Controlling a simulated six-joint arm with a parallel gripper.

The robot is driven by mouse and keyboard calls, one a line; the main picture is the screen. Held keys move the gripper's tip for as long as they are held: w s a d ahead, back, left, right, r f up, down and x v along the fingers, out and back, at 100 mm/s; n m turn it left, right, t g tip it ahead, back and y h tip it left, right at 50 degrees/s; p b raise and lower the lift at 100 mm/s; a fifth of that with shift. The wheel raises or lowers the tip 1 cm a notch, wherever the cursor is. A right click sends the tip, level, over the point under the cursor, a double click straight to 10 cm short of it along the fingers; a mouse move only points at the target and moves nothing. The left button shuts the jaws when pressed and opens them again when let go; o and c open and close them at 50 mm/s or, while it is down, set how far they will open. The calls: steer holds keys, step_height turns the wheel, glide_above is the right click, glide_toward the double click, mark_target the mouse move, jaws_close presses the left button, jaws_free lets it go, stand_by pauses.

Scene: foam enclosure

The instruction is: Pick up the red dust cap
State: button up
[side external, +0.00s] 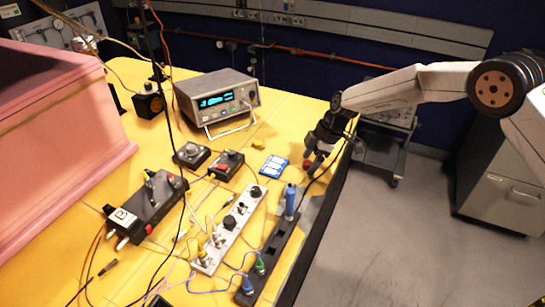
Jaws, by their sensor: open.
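A small red dust cap (307,164) lies on the yellow table near its right edge, just right of a blue-and-white card. My gripper (314,166) points down from the arm that comes in from the right. Its jaws are open and its fingertips are right at the cap, low over the table. The cap shows at the left side of the fingertips. I cannot tell from this view whether the cap is between the fingers or beside them, or whether they touch it.
The blue-and-white card (273,166) lies close left of the gripper. A blue cylinder (290,202) stands upright on a dark strip (270,250) in front. A boxy instrument (216,98) stands behind left. Black control boxes, a panel with knobs (228,230) and loose cables crowd the left.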

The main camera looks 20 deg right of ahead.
steer(key=shift+c, duration=0.2)
jaws_close()
steer(key=shift+r, duration=0.2)
stand_by(0.4)
steer(key=shift+r, duration=0.6)
steer(key=s+d+r, duration=0.3)
steer(key=s+r, duration=0.8)
steer(key=s, duration=0.2)
steer(key=shift+s+d+r, duration=0.2)
steer(key=shift+s+r, duration=0.05)
steer(key=shift+s, duration=0.05)
steer(key=shift+a, duration=0.1)
